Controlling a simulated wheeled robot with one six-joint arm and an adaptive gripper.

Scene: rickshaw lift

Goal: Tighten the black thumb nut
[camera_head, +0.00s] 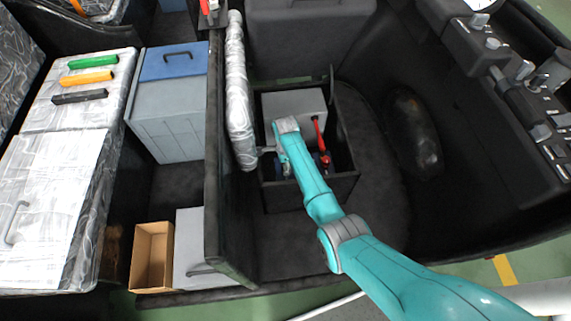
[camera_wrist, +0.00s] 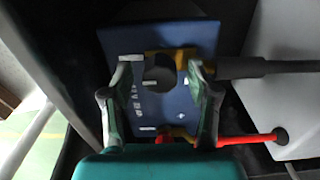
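In the wrist view a blue battery (camera_wrist: 168,35) lies under my gripper (camera_wrist: 161,70). A dark round knob (camera_wrist: 160,76), which looks like the black thumb nut, is on its top beside a brass-coloured clamp (camera_wrist: 180,55). My gripper's two fingers are apart, one on each side of the knob; I cannot tell whether they touch it. A thick black cable (camera_wrist: 270,67) runs right from the clamp. A red cable (camera_wrist: 247,139) runs right from a red part (camera_wrist: 166,139), partly hidden by my gripper. In the head view my arm hides the knob.
The battery sits in a dark open compartment (camera_head: 343,183) with a grey box (camera_head: 293,102) behind it. A silver-wrapped roll (camera_head: 238,95) and dark panel (camera_head: 213,165) stand close on the left. A cardboard box (camera_head: 152,258) is at lower left.

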